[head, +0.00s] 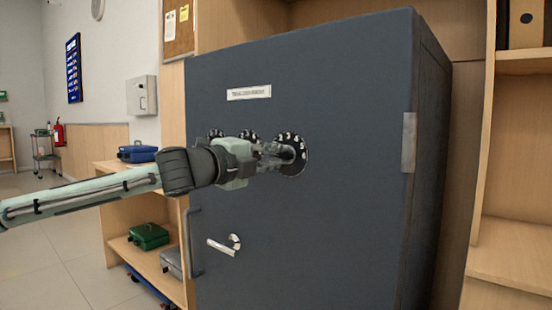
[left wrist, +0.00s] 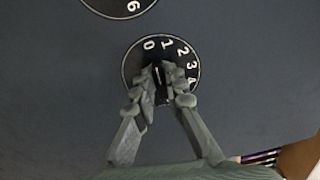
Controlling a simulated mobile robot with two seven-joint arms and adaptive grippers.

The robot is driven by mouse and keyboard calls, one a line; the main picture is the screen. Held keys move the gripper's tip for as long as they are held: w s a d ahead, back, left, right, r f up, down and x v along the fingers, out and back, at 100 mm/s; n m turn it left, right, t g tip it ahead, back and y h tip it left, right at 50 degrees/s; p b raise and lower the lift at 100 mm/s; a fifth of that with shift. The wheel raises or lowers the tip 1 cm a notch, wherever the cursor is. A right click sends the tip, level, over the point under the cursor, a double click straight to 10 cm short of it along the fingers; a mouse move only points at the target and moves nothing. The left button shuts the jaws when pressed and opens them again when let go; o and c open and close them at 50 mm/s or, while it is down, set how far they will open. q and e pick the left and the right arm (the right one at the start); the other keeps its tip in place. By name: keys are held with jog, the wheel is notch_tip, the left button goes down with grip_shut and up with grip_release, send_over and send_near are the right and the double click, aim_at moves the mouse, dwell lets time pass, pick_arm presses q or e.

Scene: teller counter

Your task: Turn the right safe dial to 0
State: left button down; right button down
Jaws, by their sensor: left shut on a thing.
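The grey-blue safe (head: 330,90) has three black dials with white numbers in a row on its door. My left gripper (head: 284,153) is at the right safe dial (head: 299,143). In the left wrist view, my left gripper (left wrist: 162,84) is shut on the dark central knob of that dial (left wrist: 135,62). The numbers 0, 1, 2, 3 and 4 show around its rim, with 0 near the top, slightly left. The fingers hide the lower part. The middle dial (head: 250,134) and left dial (head: 216,133) are partly covered by my left arm. My right gripper is out of view.
Below the dials, the door carries a silver lever handle (head: 224,247) and a vertical bar handle (head: 193,243). Wooden shelves with a blue box (head: 137,154) and a green box (head: 148,236) stand left of the safe. Wooden shelving (head: 510,240) stands at right.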

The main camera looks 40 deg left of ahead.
pick_arm(q)
jog(key=shift+f+n, duration=0.1)
jog(key=shift+n, duration=0.5)
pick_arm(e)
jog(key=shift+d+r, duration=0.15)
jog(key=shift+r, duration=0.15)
pick_arm(q)
jog(key=shift+n, duration=0.3)
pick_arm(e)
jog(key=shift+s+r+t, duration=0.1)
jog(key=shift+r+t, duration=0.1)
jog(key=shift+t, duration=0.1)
pick_arm(q)
jog(key=c, duration=1.6)
grip_release()
jog(key=shift+o, duration=0.2)
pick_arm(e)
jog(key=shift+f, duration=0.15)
pick_arm(q)
jog(key=shift+s, duration=0.1)
